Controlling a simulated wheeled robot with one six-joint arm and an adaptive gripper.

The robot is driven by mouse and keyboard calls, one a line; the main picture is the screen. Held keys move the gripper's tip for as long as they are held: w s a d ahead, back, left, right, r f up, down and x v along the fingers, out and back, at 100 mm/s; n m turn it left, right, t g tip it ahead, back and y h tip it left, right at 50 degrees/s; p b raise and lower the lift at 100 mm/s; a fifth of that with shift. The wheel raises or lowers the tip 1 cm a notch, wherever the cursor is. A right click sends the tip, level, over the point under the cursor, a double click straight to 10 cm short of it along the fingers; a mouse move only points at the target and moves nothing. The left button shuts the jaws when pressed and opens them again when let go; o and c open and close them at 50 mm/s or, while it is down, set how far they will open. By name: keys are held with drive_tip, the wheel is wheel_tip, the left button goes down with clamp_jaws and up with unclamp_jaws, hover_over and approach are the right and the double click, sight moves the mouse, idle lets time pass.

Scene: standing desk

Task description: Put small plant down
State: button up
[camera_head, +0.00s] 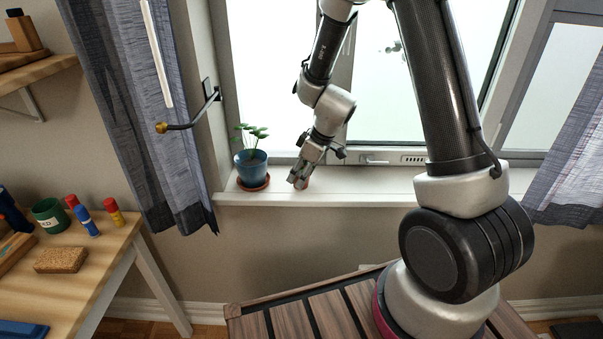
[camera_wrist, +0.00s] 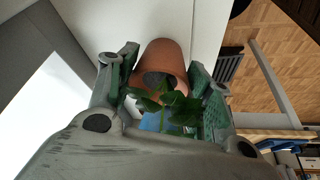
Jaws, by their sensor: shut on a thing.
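The small plant is in a terracotta pot (camera_wrist: 160,58) with green leaves (camera_wrist: 172,108), seen between my fingers in the wrist view. My gripper (camera_wrist: 164,70) is shut on the pot, one finger on each side. In the head view my gripper (camera_head: 299,178) is low at the white windowsill (camera_head: 375,187), right of the blue pot. I cannot tell whether the pot touches the sill.
A larger plant in a blue pot (camera_head: 250,163) stands on a saucer (camera_head: 254,187) left of my gripper. A wall hook (camera_head: 190,122) and curtain (camera_head: 130,110) are further left. The sill right of my gripper is bare. A wooden table (camera_head: 100,255) with several items stands at the left.

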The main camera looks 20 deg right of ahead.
drive_tip(key=shift+f, duration=0.15)
drive_tip(key=o, duration=1.1)
drive_tip(key=s+d+r+m, duration=0.1)
drive_tip(key=s+d+r, duration=0.1)
drive_tip(key=s+r, duration=0.35)
drive_tip(key=s+d+r+m, duration=0.1)
drive_tip(key=s+d+r, duration=0.15)
drive_tip(key=r, duration=0.65)
drive_tip(key=s+d+r+m, duration=0.1)
drive_tip(key=s+d+r, duration=0.2)
drive_tip(key=r, duration=0.4)
drive_tip(key=s+d+r+m+h, duration=0.1)
drive_tip(key=s+d+r+m, duration=0.1)
drive_tip(key=s, duration=0.5)
drive_tip(key=s+d+r+m+t+h, duration=0.1)
drive_tip(key=s+d+r+m+h, duration=0.1)
drive_tip(key=s+d+m, duration=0.3)
drive_tip(key=s+r, duration=0.1)
drive_tip(key=s, duration=0.2)
drive_tip(key=shift+s+r, duration=0.25)
drive_tip(key=shift+s, duration=0.05)
drive_tip(key=shift+d, duration=0.1)
